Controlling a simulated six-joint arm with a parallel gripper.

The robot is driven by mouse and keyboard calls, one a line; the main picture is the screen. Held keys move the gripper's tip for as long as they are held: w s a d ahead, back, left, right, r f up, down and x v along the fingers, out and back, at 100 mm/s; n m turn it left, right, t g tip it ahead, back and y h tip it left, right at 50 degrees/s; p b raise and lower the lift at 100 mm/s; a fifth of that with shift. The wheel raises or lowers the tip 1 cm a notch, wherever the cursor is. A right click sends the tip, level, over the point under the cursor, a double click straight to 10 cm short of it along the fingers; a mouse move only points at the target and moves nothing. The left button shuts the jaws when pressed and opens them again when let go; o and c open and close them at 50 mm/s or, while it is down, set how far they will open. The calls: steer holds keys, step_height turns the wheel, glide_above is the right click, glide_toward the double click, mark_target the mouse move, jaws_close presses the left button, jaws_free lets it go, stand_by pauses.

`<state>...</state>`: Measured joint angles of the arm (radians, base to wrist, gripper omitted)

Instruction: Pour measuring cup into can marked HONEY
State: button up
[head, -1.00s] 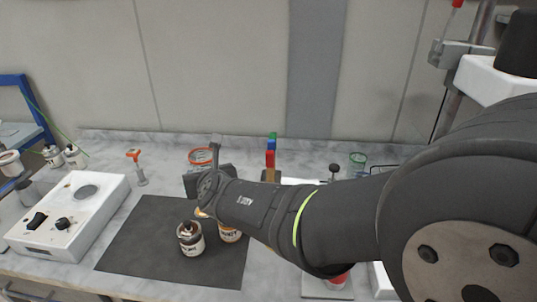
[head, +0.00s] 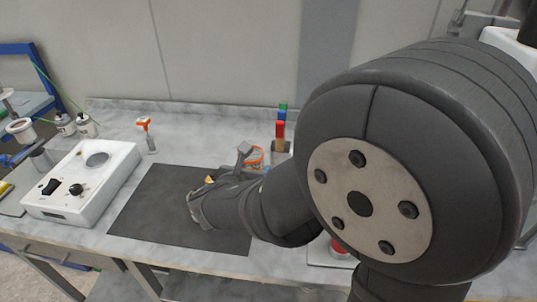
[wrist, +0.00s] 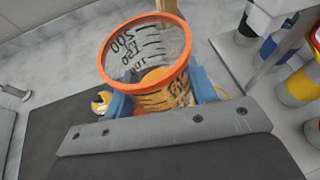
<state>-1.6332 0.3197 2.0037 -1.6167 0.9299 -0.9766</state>
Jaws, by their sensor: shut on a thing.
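The measuring cup (wrist: 145,40) is clear with an orange rim and dark graduation marks, and it fills the middle of the wrist view. My gripper (wrist: 160,105) is shut on it with blue fingers at its sides. Orange-yellow material shows through the cup; I cannot tell whether it lies in the cup or behind it. In the head view the cup's orange rim (head: 255,152) shows just behind my gripper. The can marked HONEY cannot be made out; my arm covers most of the mat's right part.
A dark mat (head: 150,205) lies on the marble bench. A white device (head: 80,180) with knobs stands left of it. A holder with coloured handles (head: 281,130) stands behind. Coloured containers (wrist: 297,88) are at right in the wrist view.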

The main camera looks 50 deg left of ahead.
steer(key=f+n, duration=0.1)
steer(key=d+f+n+t+h, duration=0.1)
steer(key=w+f+n+h, duration=0.1)
steer(key=shift+d+f+n+t, duration=0.2)
steer(key=shift+d+n+t, duration=0.05)
steer(key=shift+n+t, duration=0.15)
steer(key=n, duration=0.1)
steer(key=n+t+h, duration=0.1)
steer(key=n, duration=0.1)
steer(key=n+t, duration=0.1)
steer(key=shift+w+d+f+n, duration=0.2)
steer(key=shift+d+f+n, duration=0.1)
steer(key=shift+n, duration=0.1)
steer(key=shift+r, duration=0.1)
steer(key=shift+r+n+t+h, duration=0.15)
steer(key=shift+n+t+h, duration=0.15)
steer(key=shift+n+t, duration=0.15)
steer(key=shift+s+a+r+n+t, duration=0.15)
steer(key=shift+r+n+t, duration=0.4)
steer(key=shift+n, duration=0.4)
stand_by(1.5)
steer(key=shift+s+a+r+n+t, duration=0.15)
steer(key=shift+a+r+n+t, duration=0.1)
steer(key=shift+r+n, duration=0.35)
steer(key=shift+s+a+r+n+t, duration=0.15)
steer(key=shift+r+n+t, duration=0.1)
steer(key=shift+n, duration=0.55)
stand_by(2.1)
